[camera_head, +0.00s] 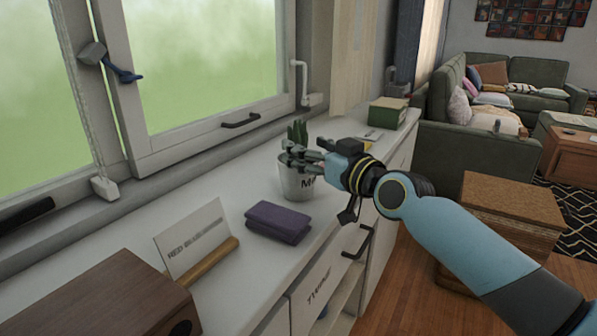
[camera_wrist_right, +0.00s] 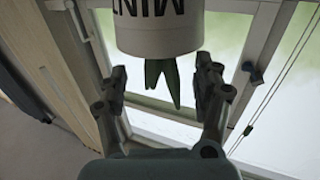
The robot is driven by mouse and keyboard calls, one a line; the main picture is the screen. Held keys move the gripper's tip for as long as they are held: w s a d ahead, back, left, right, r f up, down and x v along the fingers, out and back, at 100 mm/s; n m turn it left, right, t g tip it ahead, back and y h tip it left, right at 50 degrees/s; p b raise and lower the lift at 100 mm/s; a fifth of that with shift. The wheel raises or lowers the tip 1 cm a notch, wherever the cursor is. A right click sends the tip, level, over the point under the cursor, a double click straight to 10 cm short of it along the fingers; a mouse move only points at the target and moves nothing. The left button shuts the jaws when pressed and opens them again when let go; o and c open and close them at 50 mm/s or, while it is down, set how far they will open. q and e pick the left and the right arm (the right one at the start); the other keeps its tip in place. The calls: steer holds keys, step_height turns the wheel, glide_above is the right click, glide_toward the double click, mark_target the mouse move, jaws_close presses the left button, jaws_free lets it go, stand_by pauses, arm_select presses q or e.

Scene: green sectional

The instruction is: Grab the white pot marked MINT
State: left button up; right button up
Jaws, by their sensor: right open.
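The white pot marked MINT (camera_head: 296,185) stands upright on the white cabinet top below the window, with a green spiky plant (camera_head: 298,132) in it. My right gripper (camera_head: 290,156) reaches in from the right at the pot's rim and hides part of the pot and its lettering. In the right wrist view the pot (camera_wrist_right: 160,38) appears upside down, with the plant pointing down between the two open fingers of my right gripper (camera_wrist_right: 165,92). The fingers lie on either side of the plant, with gaps visible. My left gripper is not in view.
A purple block-like item (camera_head: 278,222), a card on a wooden holder (camera_head: 195,240) and a brown wooden box (camera_head: 105,300) stand nearer on the cabinet top. The window (camera_head: 210,60) borders the left side.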

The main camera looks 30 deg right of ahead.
mark_target(298, 142)
steer(key=w, duration=0.3)
steer(key=shift+w+a, duration=0.2)
steer(key=shift+a, duration=0.1)
steer(key=shift+r, duration=0.1)
steer(key=shift+c, duration=0.4)
jaws_close()
